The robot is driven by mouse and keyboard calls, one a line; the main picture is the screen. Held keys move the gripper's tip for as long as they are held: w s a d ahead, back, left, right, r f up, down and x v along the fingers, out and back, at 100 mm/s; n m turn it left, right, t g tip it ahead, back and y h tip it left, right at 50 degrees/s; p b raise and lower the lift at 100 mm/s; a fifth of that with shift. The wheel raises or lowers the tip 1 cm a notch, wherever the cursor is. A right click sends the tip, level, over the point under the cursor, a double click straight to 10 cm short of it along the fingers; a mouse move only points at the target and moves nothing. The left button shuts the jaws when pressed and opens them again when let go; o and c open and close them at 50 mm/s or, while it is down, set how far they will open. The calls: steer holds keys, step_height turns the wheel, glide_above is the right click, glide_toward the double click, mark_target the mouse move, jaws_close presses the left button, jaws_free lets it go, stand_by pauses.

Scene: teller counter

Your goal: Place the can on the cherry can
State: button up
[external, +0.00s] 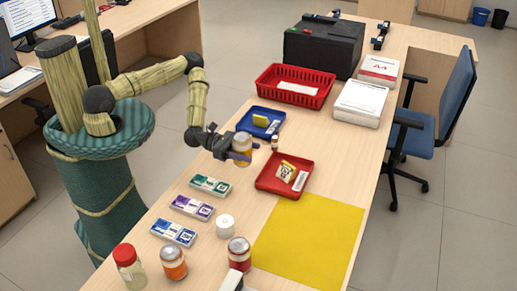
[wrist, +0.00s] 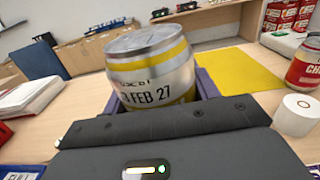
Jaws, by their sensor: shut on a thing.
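My gripper (external: 236,157) is shut on a can (external: 242,146) with a silver top and yellow bands, held upright above the counter. In the wrist view the held can (wrist: 150,70) fills the middle, with printed date text on its pale side, between the purple fingers (wrist: 160,98). The cherry can (external: 239,254) stands upright near the front of the counter, apart from the held can. It also shows partly cut off at the right edge of the wrist view, where the cherry can (wrist: 304,65) has a red and cream label.
A white roll (external: 225,224) stands close behind the cherry can. An orange-labelled jar (external: 173,263) and a red-lidded jar (external: 129,266) stand to its left. A yellow mat (external: 310,240) lies to its right. A red tray (external: 272,190) and blue tray (external: 262,131) are near my gripper.

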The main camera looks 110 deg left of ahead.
steer(key=w+d+r+m+h+p, duration=0.1)
steer(key=w+d+r+m+h, duration=0.3)
steer(key=w+d, duration=0.8)
step_height(320, 180, up, 7)
steer(key=n+p, duration=0.1)
glide_above(244, 247)
steer(key=shift+w+d+r, duration=0.1)
steer(key=shift+r, duration=0.05)
steer(key=shift+f+p, duration=0.5)
steer(key=shift+f, duration=2.65)
steer(key=shift+f+g+h+p, duration=0.3)
steer(key=shift+f+h, duration=0.1)
steer(key=shift+f, duration=1.45)
